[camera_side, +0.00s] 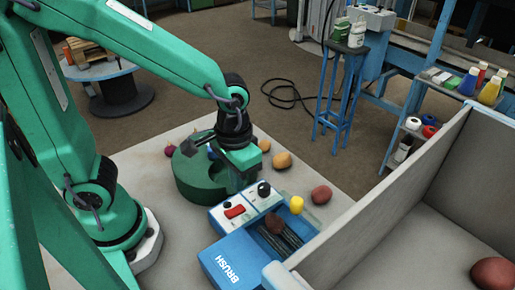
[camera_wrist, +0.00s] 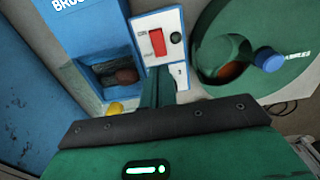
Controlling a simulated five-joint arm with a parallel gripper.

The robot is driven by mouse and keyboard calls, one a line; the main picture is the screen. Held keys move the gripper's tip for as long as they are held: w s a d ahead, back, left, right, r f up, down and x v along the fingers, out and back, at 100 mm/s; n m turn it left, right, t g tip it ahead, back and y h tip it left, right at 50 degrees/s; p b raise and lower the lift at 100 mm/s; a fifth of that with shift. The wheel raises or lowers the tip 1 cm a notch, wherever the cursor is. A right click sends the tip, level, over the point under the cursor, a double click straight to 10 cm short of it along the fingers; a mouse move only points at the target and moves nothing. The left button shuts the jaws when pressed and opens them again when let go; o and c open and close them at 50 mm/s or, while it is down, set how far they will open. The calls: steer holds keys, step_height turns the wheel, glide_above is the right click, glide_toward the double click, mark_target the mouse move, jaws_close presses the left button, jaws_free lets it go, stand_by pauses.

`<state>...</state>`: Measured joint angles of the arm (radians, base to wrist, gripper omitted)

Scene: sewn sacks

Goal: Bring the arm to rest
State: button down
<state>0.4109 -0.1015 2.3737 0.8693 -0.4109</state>
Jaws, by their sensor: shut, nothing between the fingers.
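My arm is green with black joints and reaches down from the upper left in the side view. My gripper (camera_side: 243,166) is shut and empty, hanging low beside the green round tub and behind the blue brush machine. In the wrist view my gripper's fingers (camera_wrist: 158,90) show as a narrow green shape pointing at the machine's white switch panel. From these views I cannot tell the exact gap between the fingertips and the things below.
The blue brush machine (camera_side: 222,262) holds a brown lump (camera_side: 274,222). The green tub (camera_side: 190,187) stands close by. Several loose lumps, one orange-brown (camera_side: 282,160) and one red-brown (camera_side: 321,195), lie on the table. A grey-walled bin (camera_side: 400,190) rises at right.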

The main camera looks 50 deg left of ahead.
steer(key=s+a+r+t, duration=0.2)
steer(key=a+r+t, duration=0.3)
steer(key=a+r, duration=0.6)
steer(key=shift+s+r+t, duration=0.3)
stand_by(0.7)
